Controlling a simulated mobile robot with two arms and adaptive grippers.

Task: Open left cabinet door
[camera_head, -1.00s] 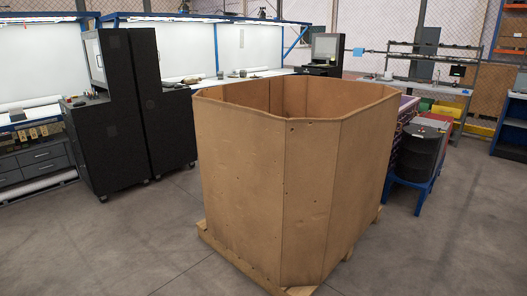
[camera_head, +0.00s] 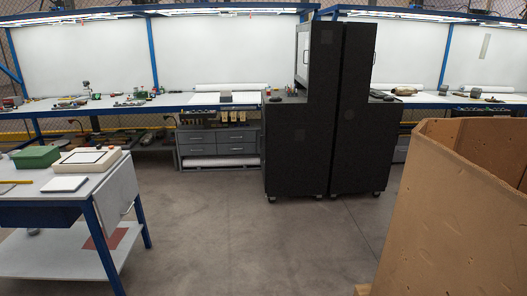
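A tall black cabinet (camera_head: 350,110) on casters stands in the middle right of the head view, against the long workbench. Neither of my grippers shows in the head view.
A big brown octagonal box (camera_head: 455,210) on a pallet fills the lower right. A blue-legged table (camera_head: 75,205) stands at the left. Grey drawers (camera_head: 218,144) sit under the workbench (camera_head: 160,104). The concrete floor (camera_head: 240,235) between is clear.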

